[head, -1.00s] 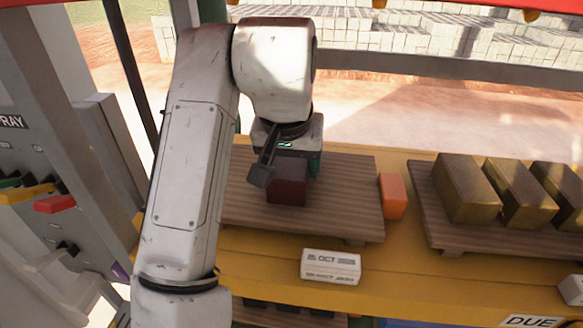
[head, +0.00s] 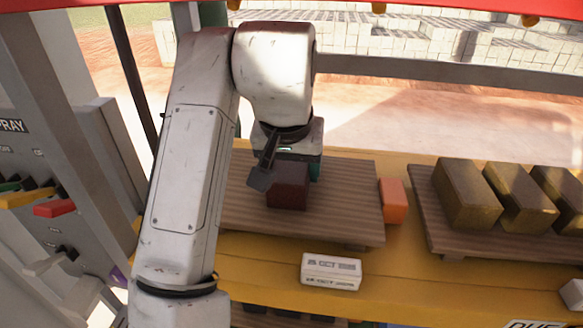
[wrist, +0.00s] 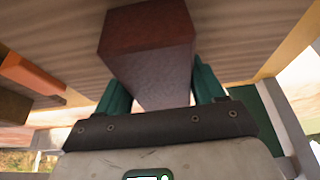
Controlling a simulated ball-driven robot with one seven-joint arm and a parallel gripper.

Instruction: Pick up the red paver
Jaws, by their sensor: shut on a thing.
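The red paver (head: 288,192) is a dark red block at the wooden board (head: 345,215), left of the orange block. My gripper (head: 290,168) is over it and shut on it. In the wrist view the paver (wrist: 150,45) lies between the two green fingers of my gripper (wrist: 160,85), one on each side. I cannot tell whether its underside touches the board. My arm hides the board's left part.
An orange block (head: 393,201) stands at the board's right edge. A white block with lettering (head: 331,271) lies in front on the yellow bench (head: 400,258). Several brownish-gold blocks (head: 466,192) stand on another board at right. A grey panel with levers (head: 50,205) is at left.

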